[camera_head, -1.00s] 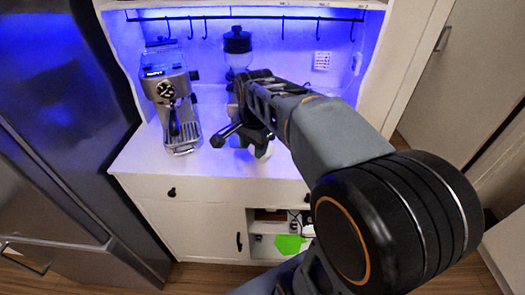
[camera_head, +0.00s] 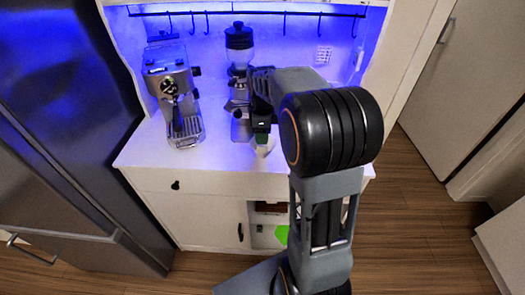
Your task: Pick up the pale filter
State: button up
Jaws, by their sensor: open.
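A small pale object (camera_head: 264,148), which looks like the pale filter, is on the white counter below and in front of the grinder. Only part of it shows. My gripper (camera_head: 262,134) points down just above it, and its dark fingers cover the upper part. My gripper is open. Whether the fingers touch the pale object or stand around it, I cannot tell from this angle.
A silver espresso machine (camera_head: 172,85) stands on the counter (camera_head: 215,165) at left. A grinder (camera_head: 239,60) stands behind my gripper. Hooks hang from a rail above. A dark fridge (camera_head: 65,120) borders the left. A green item (camera_head: 282,234) shows in the open lower compartment.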

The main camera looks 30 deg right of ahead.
aim_at(262, 147)
jog(key=shift+s+f+p, duration=0.1)
jog(key=shift+f+p, duration=0.45)
jog(key=shift+f, duration=2.35)
jog(key=shift+c, duration=0.3)
grip_shut()
